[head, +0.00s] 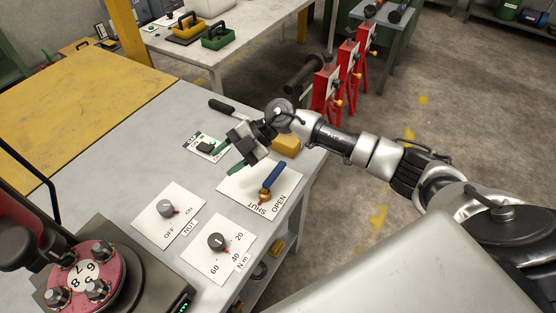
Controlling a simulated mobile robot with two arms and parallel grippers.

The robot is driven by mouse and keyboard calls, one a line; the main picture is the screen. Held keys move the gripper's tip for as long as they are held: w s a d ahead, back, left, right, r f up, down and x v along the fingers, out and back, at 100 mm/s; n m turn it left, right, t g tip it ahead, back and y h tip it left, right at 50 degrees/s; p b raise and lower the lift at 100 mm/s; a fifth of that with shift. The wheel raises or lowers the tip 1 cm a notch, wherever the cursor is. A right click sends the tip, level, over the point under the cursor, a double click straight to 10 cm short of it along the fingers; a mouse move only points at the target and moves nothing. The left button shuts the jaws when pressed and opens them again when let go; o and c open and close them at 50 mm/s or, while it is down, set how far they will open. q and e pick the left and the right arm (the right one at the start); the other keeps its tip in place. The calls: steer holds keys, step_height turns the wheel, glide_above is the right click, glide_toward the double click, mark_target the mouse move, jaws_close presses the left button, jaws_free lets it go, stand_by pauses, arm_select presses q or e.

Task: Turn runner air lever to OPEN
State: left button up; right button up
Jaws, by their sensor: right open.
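The runner air lever (272,175) has a blue handle on a brass valve body, on a white plate (240,184) marked OPEN and SHUT. The handle slants up and away towards the back of the bench. A small red mark at its base is beside the word SHUT. My right gripper (227,160) comes in from the right and is open and empty. It is above the bench, to the left of and beyond the blue handle, apart from it. My left gripper is not in view.
Nearer on the bench are an OFF/ON knob (166,208) and a numbered dial knob (217,242). A small plate with a dark switch (206,148) and a yellow block (286,145) are near my right gripper. Red stands (325,92) are on the floor beyond.

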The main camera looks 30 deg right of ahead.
steer(key=w+d+g+h, duration=0.1)
steer(key=d+g+h, duration=0.1)
steer(key=d+h, duration=0.5)
steer(key=m+g+h, duration=0.1)
steer(key=m, duration=0.1)
glide_toward(278, 168)
steer(key=p+x, duration=0.3)
steer(key=x, duration=0.4)
steer(key=shift+s+a+f, duration=0.1)
steer(key=shift+a+f, duration=0.05)
steer(key=shift+f, duration=0.05)
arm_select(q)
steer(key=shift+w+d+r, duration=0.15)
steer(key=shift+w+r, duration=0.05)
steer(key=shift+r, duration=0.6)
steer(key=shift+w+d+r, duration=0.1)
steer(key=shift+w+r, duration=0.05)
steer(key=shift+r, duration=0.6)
arm_select(e)
steer(key=shift+s+a+f, duration=0.1)
steer(key=shift+a+f, duration=0.05)
steer(key=shift+f, duration=0.5)
jaws_close()
